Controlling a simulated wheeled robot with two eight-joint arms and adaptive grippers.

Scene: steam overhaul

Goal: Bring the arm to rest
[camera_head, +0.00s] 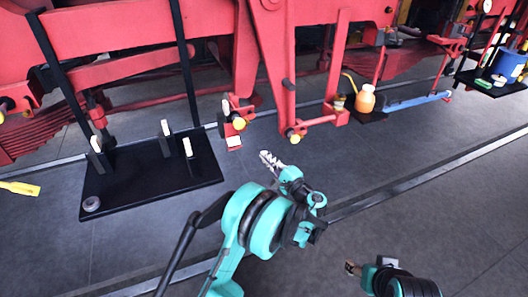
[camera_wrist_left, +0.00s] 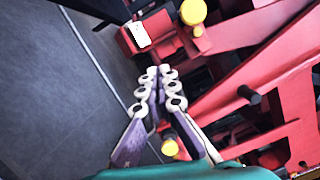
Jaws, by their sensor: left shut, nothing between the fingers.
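My left gripper (camera_head: 268,160) is in the middle of the head view, at the end of the teal arm. Its fingers are shut together with nothing between them, as the left wrist view also shows (camera_wrist_left: 158,78). It hangs in front of the red locomotive frame (camera_head: 268,50), apart from it. My right gripper (camera_head: 352,268) shows small at the lower right, pointing left over the floor. I cannot make out whether its fingers are open or shut.
A black stand (camera_head: 130,190) with upright posts is at the left. An orange oil can (camera_head: 365,98) sits on a small shelf at the back. A blue bar (camera_head: 415,102) and a tray (camera_head: 468,78) of items are at the right. The grey floor (camera_head: 440,205) is clear at lower right.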

